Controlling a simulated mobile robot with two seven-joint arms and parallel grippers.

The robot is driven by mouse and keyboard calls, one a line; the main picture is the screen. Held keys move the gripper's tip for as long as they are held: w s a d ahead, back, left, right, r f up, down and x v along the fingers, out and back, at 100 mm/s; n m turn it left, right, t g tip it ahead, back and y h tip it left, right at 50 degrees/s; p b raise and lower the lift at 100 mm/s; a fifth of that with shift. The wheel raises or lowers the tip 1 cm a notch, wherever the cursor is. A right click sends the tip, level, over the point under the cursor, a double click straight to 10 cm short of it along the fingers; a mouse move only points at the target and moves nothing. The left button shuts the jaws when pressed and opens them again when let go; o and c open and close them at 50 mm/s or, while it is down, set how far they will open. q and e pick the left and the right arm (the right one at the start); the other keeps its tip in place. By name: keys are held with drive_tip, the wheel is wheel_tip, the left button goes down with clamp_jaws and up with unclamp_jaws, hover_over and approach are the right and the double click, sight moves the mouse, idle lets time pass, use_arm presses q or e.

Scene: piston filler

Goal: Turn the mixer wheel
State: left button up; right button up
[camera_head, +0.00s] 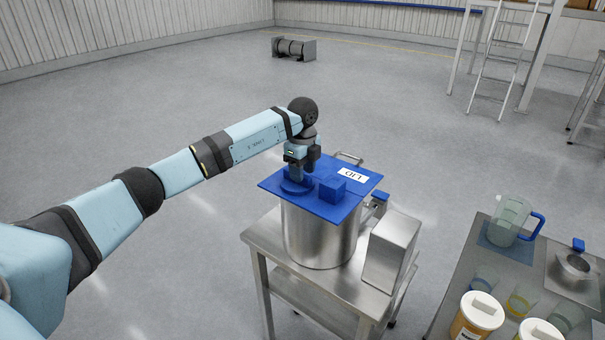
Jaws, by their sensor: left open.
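A round blue piece (296,188), which looks like the mixer wheel, sits on a square blue lid (322,212) marked "LID". The lid covers a tall steel pot (318,240). My left gripper (302,172) points down at the round piece from above, with its jaws open. The fingers partly hide the piece, and I cannot tell whether they touch it. A blue block (333,189) stands on the lid just right of the gripper. My right gripper is not in view.
The pot stands on a steel cart (262,236), with a steel box (391,250) to its right. A side table at the lower right holds a clear pitcher (510,217), white-lidded jars (478,312) and a small steel pot (573,268).

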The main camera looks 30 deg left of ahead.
use_arm(q)
drive_tip(key=shift+f, duration=1)
drive_tip(key=shift+c, duration=0.3)
clamp_jaws()
drive_tip(key=shift+m, duration=0.3)
